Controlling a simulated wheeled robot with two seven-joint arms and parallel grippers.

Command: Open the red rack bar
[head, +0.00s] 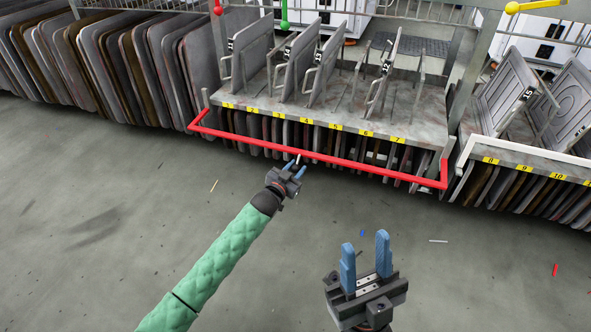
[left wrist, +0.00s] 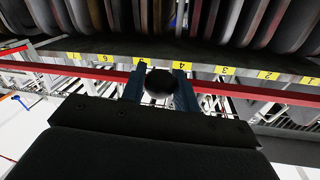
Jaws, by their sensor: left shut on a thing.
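The red rack bar (head: 240,140) runs across the front of the middle rack, below the yellow number labels, with an upturned arm at each end. It also crosses the left wrist view (left wrist: 65,71). My left gripper (head: 295,165) is at the bar, left of its middle. In the left wrist view a dark round knob (left wrist: 160,83) sits between its blue fingers, in front of the bar; the gripper is shut on it. How the knob joins the bar is hidden. My right gripper (head: 365,242) is open and empty over the floor, apart from the bar.
The middle rack (head: 325,126) holds several upright grey plates. Packed plates (head: 95,60) stand at the left. Another rack with a white bar (head: 530,152) is at the right. Small coloured bits lie on the otherwise clear grey floor (head: 110,200).

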